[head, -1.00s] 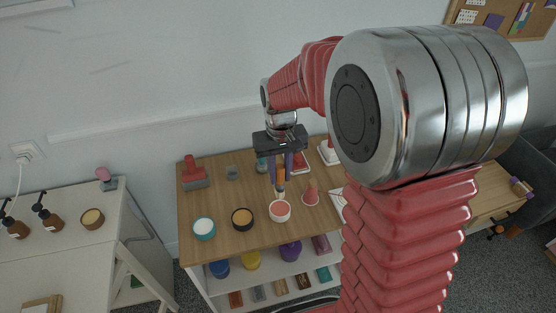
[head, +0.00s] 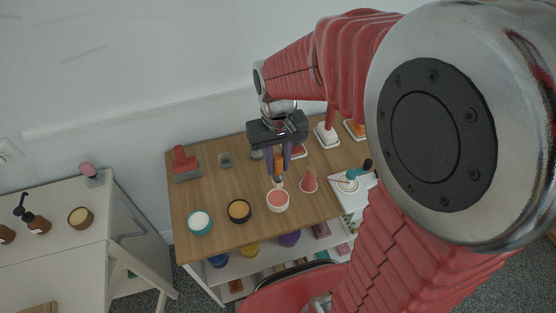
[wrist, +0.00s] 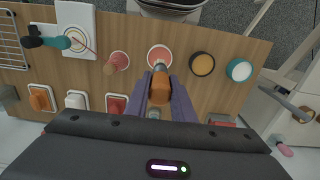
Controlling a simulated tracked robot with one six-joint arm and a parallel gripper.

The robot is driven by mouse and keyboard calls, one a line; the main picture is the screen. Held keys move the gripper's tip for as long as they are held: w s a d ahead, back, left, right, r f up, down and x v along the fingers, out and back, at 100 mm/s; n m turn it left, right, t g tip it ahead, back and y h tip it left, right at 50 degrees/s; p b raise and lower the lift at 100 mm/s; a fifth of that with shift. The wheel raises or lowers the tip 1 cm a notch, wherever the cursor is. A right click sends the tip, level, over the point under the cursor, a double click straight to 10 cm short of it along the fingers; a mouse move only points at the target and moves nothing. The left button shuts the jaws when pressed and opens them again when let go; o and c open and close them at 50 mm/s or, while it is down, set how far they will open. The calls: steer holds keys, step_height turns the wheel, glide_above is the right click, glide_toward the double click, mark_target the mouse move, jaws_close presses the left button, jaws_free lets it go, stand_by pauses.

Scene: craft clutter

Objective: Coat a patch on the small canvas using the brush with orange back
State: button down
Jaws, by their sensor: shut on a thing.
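My gripper (head: 278,160) has its purple fingers shut on the orange-backed brush (wrist: 159,88). The brush points down at the pink paint bowl (head: 277,200). Its tip is at or just above the paint; I cannot tell whether it touches. The wrist view shows the same bowl (wrist: 160,54) just past the brush tip. A white square panel, which looks like the small canvas (head: 350,203), lies on the wooden table to the right. It carries a thin round marking and also shows in the wrist view (wrist: 84,14). A teal tool (head: 359,170) with a dark end lies at it.
A pink cone-shaped thing (head: 309,183) stands between bowl and canvas. A black bowl of yellow paint (head: 239,211) and a teal bowl of white (head: 200,222) stand left. A red-handled tool (head: 185,165) is at the back left. Stamp-like blocks line the table's back right.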

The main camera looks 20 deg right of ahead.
mark_target(278, 181)
steer(key=shift+s, duration=0.1)
steer(key=shift+f, duration=3.35)
steer(key=shift+f, duration=0.7)
steer(key=shift+r, duration=0.1)
stand_by(1.2)
steer(key=shift+r, duration=3.45)
